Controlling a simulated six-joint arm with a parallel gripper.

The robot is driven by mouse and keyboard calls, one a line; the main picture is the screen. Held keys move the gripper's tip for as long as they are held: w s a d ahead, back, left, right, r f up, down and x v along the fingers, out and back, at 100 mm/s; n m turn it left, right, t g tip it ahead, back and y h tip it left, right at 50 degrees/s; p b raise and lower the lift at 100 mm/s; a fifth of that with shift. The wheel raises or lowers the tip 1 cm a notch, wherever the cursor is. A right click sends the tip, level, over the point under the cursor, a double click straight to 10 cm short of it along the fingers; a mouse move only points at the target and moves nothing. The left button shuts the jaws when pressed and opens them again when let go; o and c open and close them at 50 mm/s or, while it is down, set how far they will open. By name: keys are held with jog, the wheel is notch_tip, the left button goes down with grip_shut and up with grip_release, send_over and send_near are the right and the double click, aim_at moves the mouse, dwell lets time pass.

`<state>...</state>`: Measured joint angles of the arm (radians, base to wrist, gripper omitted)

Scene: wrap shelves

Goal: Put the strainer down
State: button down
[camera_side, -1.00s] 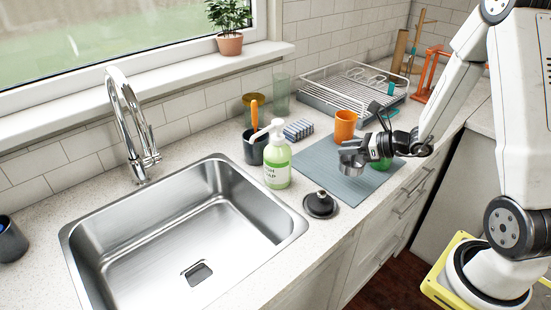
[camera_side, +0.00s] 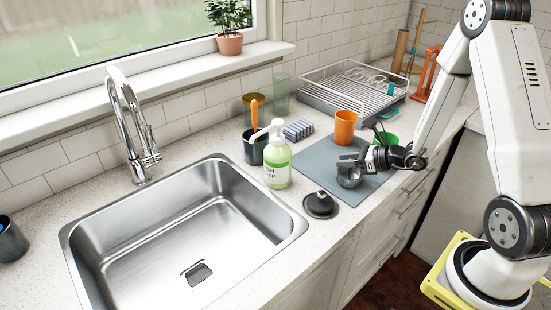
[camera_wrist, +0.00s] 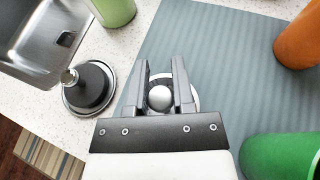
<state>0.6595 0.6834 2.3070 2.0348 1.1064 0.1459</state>
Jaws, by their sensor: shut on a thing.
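My gripper (camera_side: 362,164) is shut on the strainer (camera_side: 349,178), a small round metal basket. It holds the strainer upright, low over the front left part of the blue-grey mat (camera_side: 318,158). I cannot tell whether the strainer's bottom touches the mat. In the wrist view the strainer's silver knob (camera_wrist: 160,97) shows between the two fingers (camera_wrist: 160,88), with its pale rim partly hidden behind them.
A black stopper (camera_side: 320,205) on a metal ring lies left of the mat, beside the sink (camera_side: 190,232). An orange cup (camera_side: 345,127) and a green cup (camera_side: 388,138) stand on the mat. A soap bottle (camera_side: 277,160) and dish rack (camera_side: 352,85) are farther back.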

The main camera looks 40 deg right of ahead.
jog(key=shift+f, duration=0.15)
jog(key=shift+c, duration=2.4)
grip_release()
jog(key=shift+s+r, duration=0.15)
jog(key=shift+r, duration=0.1)
jog(key=v, duration=1.1)
jog(key=shift+s+d, duration=0.15)
jog(key=shift+s, duration=0.1)
jog(key=shift+r, duration=0.1)
